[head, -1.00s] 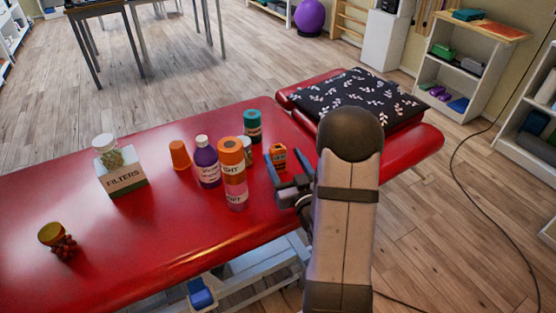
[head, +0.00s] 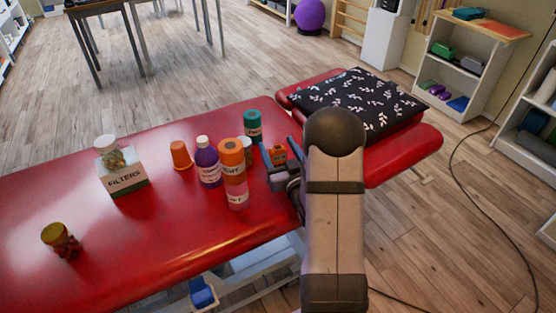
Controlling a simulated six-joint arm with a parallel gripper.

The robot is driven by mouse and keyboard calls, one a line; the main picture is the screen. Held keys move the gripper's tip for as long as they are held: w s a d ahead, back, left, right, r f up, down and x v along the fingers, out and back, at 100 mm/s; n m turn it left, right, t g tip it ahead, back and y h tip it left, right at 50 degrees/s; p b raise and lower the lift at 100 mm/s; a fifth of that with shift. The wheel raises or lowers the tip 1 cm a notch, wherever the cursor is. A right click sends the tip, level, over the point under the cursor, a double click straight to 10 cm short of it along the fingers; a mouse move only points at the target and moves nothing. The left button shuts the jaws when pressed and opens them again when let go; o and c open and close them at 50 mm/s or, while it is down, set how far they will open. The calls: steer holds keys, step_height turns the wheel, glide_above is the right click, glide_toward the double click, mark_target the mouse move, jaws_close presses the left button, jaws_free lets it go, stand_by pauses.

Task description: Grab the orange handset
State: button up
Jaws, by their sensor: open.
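The small orange handset (head: 279,153) stands on the red treatment table, right of the bottles, with a dark face or screen. My gripper (head: 277,147) is open, with one finger at the left of the handset and the other at its right. The handset appears between the fingers, and its lower part is hidden by the gripper. I cannot tell whether either finger touches it.
Close left stand an orange-and-pink bottle stack (head: 233,172), a purple bottle (head: 208,163) and a teal-capped container (head: 253,126). A patterned pillow (head: 375,102) lies behind right.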

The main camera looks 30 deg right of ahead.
steer(key=c, duration=1.5)
steer(key=shift+r, duration=0.15)
steer(key=shift+c, duration=0.2)
step_height(320, 180, up, 10)
steer(key=p, duration=0.1)
